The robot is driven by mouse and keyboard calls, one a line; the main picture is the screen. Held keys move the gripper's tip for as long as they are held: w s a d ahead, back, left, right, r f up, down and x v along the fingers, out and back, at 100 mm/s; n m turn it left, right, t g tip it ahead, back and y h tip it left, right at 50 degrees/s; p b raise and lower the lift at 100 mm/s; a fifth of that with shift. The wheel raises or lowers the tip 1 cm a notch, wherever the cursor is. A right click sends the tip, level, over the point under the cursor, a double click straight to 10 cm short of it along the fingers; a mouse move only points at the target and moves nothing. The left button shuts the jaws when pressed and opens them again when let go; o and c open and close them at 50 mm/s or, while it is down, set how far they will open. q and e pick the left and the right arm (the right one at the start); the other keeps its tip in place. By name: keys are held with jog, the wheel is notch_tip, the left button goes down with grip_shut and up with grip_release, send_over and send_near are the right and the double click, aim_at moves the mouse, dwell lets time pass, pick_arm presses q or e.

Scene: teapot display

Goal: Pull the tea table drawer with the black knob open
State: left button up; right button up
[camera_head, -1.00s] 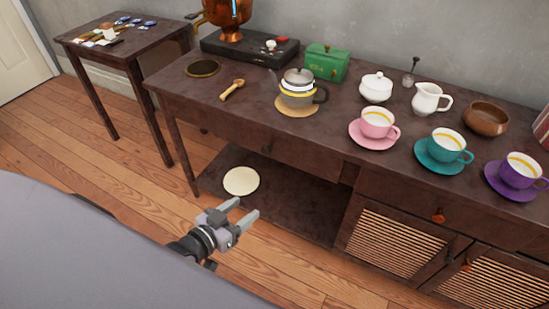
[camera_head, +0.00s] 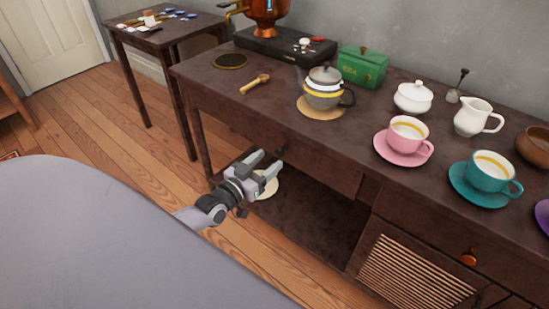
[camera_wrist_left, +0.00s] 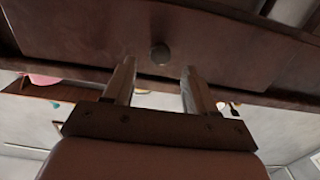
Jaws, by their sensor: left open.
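The tea table drawer (camera_head: 325,172) is in the front of the long dark wooden table and looks shut. Its small dark knob (camera_head: 281,150) sits on the front, just beyond my left gripper in the head view. My left gripper (camera_head: 268,163) is open and empty, pointing at the drawer front. In the left wrist view, the round knob (camera_wrist_left: 160,53) lies ahead of the fingertips, about midway between the two fingers (camera_wrist_left: 158,72). The fingers do not appear closed on it. My right gripper is not in view.
A grey teapot (camera_head: 323,92), a pink cup (camera_head: 407,136) and a teal cup (camera_head: 489,172) stand on top. A slatted cabinet door (camera_head: 408,275) is at the right.

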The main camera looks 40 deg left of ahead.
aim_at(278, 153)
pick_arm(q)
jog(key=shift+w+d+b, duration=0.2)
jog(key=shift+w+b, duration=0.15)
jog(key=shift+w, duration=1.4)
grip_shut()
